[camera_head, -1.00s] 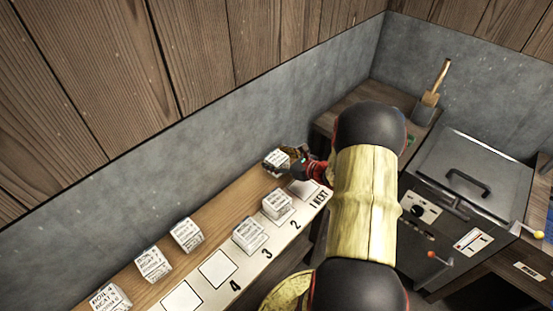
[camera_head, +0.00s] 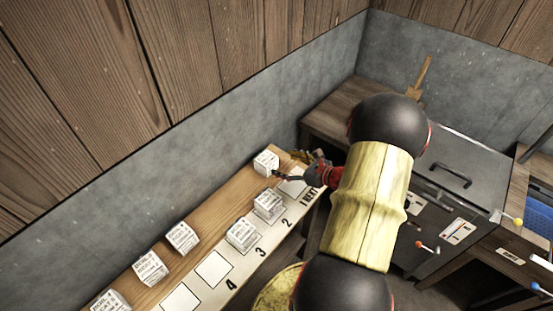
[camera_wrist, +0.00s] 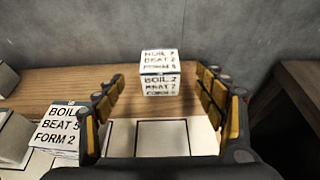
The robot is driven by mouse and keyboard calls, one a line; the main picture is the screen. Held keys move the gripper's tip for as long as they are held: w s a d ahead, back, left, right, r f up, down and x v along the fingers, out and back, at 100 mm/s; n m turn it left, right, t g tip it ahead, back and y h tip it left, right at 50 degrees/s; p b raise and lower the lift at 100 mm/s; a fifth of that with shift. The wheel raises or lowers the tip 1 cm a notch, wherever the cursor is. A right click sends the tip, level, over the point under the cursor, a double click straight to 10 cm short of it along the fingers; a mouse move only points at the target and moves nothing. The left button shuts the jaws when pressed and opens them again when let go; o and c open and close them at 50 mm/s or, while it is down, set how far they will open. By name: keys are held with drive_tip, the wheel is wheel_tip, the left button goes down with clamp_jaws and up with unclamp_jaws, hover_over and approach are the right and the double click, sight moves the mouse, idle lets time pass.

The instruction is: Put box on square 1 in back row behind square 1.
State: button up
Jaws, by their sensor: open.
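A white printed box (camera_head: 265,162) stands upright in the back row, on bare wood behind square 1 (camera_head: 292,187). Square 1 is empty. In the wrist view the same box (camera_wrist: 160,75) stands centred beyond my fingertips, with the empty square 1 (camera_wrist: 162,137) in front of it. My gripper (camera_head: 289,165) is open and empty, its fingers spread wide. It is just in front of the box and clear of it. My arm covers part of the shelf's right end in the head view.
Boxes stand on square 2 (camera_head: 268,204) and square 3 (camera_head: 242,234); square 4 (camera_head: 214,269) is empty. Several boxes, including one (camera_head: 182,238), line the back row to the left. A grey wall (camera_head: 190,150) rises behind the shelf.

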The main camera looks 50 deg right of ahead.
drive_tip(key=a+r+n+g+y, duration=0.2)
drive_tip(key=a+r+n, duration=0.35)
drive_tip(key=a, duration=0.25)
drive_tip(key=a+r+n+g+y, duration=0.1)
drive_tip(key=a+r+n+g, duration=0.25)
drive_tip(key=a+n, duration=0.35)
drive_tip(key=a+r+n+g+y, duration=0.2)
drive_tip(key=a+r+n, duration=0.3)
drive_tip(key=a, duration=0.4)
drive_tip(key=s+a+r+n+h, duration=0.6)
drive_tip(key=s+r+n, duration=0.5)
drive_tip(key=n, duration=0.6)
drive_tip(key=shift+s+a+r, duration=0.3)
drive_tip(key=shift+s+a, duration=0.05)
drive_tip(key=shift+a, duration=0.65)
